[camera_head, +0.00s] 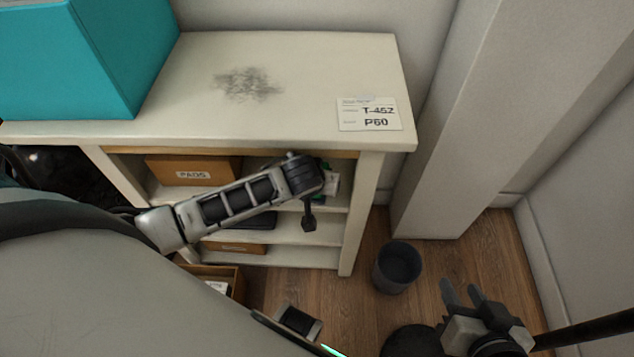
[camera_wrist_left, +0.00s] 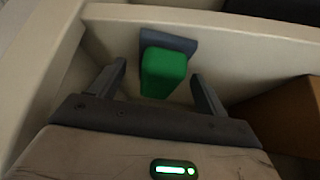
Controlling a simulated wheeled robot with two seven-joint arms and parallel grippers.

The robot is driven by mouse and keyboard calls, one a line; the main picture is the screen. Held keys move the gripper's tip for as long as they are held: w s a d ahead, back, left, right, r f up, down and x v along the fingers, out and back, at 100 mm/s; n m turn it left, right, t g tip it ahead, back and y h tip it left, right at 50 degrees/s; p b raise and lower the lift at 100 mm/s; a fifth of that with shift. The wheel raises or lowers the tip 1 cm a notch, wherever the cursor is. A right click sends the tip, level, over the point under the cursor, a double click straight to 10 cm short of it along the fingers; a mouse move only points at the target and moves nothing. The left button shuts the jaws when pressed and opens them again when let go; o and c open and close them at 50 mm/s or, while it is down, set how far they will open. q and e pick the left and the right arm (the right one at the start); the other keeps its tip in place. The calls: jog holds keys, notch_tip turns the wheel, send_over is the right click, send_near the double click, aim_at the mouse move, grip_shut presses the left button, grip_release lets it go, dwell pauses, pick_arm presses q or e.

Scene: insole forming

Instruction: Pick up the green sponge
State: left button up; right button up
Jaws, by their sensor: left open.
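The green sponge (camera_wrist_left: 164,74) is an upright green block in the left wrist view, in a shelf corner in front of a dark blue-grey piece. My left gripper (camera_wrist_left: 158,70) is open, with one finger on each side of the sponge. Gaps show on both sides, so the fingers are not closed on it. In the head view my left arm reaches into the shelf unit and mostly hides this spot; only a small green patch shows beside my wrist. My right gripper (camera_head: 461,286) is low at the right, above the floor, with its fingers apart and nothing between them.
A PADS box (camera_head: 192,170) sits on the upper shelf. A dark bin (camera_head: 398,268) stands on the wooden floor near a pillar.

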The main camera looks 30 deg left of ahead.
pick_arm(q)
jog(key=shift+w+f, duration=0.15)
jog(key=shift+f, duration=0.1)
jog(key=c, duration=1.1)
pick_arm(e)
jog(key=shift+w+a, duration=0.15)
pick_arm(q)
jog(key=shift+r, duration=0.1)
pick_arm(e)
jog(key=shift+r, duration=0.1)
